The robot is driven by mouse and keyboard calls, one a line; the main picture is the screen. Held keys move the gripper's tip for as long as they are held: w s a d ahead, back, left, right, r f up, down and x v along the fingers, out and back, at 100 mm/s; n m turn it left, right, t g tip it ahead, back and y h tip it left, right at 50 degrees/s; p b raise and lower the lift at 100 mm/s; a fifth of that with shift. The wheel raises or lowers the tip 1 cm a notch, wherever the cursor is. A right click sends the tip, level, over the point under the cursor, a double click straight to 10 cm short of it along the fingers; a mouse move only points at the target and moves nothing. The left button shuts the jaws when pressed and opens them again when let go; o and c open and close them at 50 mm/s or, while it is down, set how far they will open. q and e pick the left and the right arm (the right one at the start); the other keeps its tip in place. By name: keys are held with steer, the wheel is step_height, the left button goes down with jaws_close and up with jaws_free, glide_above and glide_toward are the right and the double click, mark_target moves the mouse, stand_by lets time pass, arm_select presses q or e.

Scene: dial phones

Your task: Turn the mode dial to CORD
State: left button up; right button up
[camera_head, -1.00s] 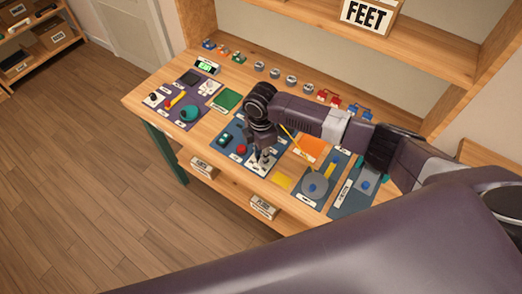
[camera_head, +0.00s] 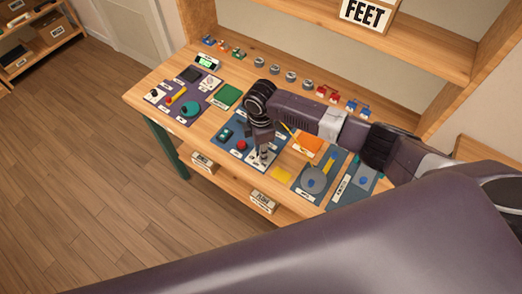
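My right gripper (camera_head: 264,151) points down over a small white panel (camera_head: 253,164) near the front edge of the wooden table. Its fingers are small and dark here, and I cannot tell whether they are open or shut or whether they touch anything. The mode dial and the word CORD cannot be made out; the gripper covers part of the white panel, and the labels are too small to read. My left gripper is not in view.
On the table (camera_head: 140,101), a red button (camera_head: 242,146) sits just left of the gripper. An orange pad (camera_head: 308,144) and a grey disc (camera_head: 314,179) lie to the right. A teal ring (camera_head: 189,108) lies farther left. Several grey knobs stand along the back.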

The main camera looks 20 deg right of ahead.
steer(key=shift+o, duration=1.4)
step_height(320, 180, up, 12)
